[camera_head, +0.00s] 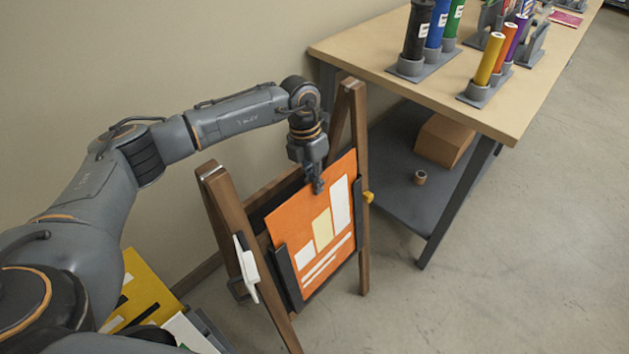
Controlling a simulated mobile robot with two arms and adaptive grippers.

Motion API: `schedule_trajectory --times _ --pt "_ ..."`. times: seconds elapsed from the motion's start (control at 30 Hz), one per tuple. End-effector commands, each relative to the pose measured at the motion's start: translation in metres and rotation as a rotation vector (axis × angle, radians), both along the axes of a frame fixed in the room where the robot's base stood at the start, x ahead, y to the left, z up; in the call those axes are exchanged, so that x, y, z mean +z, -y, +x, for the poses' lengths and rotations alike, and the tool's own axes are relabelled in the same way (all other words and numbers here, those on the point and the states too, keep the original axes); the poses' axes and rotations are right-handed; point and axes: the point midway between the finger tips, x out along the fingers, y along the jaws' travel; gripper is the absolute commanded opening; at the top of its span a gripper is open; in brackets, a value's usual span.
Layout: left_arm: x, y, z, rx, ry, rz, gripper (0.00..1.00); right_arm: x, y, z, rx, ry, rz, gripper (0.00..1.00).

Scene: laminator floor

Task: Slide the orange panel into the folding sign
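The folding sign (358,140) is a wooden A-frame standing on the floor, with dark side channels on its front. The orange panel (289,223), with white and cream blocks on it, sits between these channels, slightly tilted with the frame. Its upper part rises above the channels. My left gripper (318,186) points down at the panel's top edge, with its fingers at that edge. The fingers look close together there, but their grip on the panel is too small to make out clearly. My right gripper is not in view.
A wooden table (360,48) with colored rolls in grey holders stands at the right. Its lower shelf holds a cardboard box (444,141) and a small roll (420,177). Yellow and white panels (143,290) lean at lower left. The floor at right is clear.

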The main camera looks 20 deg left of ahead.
Motion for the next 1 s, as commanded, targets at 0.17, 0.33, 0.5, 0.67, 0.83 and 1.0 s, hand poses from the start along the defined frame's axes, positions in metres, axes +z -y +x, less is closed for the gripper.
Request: schedule_trajectory --times 0.17,0.33,0.5,0.67,0.83,1.0 --pt "0.001 0.000 0.000 0.000 0.001 0.000 0.32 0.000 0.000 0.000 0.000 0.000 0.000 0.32" --pt "0.001 0.000 0.000 0.000 0.001 0.000 0.32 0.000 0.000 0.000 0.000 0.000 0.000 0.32" --pt "0.004 -0.001 0.000 0.000 0.000 0.000 0.32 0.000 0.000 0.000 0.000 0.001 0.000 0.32" --pt "0.026 -0.005 0.003 0.001 0.004 -0.001 0.32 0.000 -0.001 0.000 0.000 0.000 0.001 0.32" --pt "0.063 -0.011 0.005 0.001 0.005 -0.001 0.32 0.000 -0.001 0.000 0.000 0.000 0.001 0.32" --pt "0.095 -0.017 0.007 0.002 0.003 -0.001 0.32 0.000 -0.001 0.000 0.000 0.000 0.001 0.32"
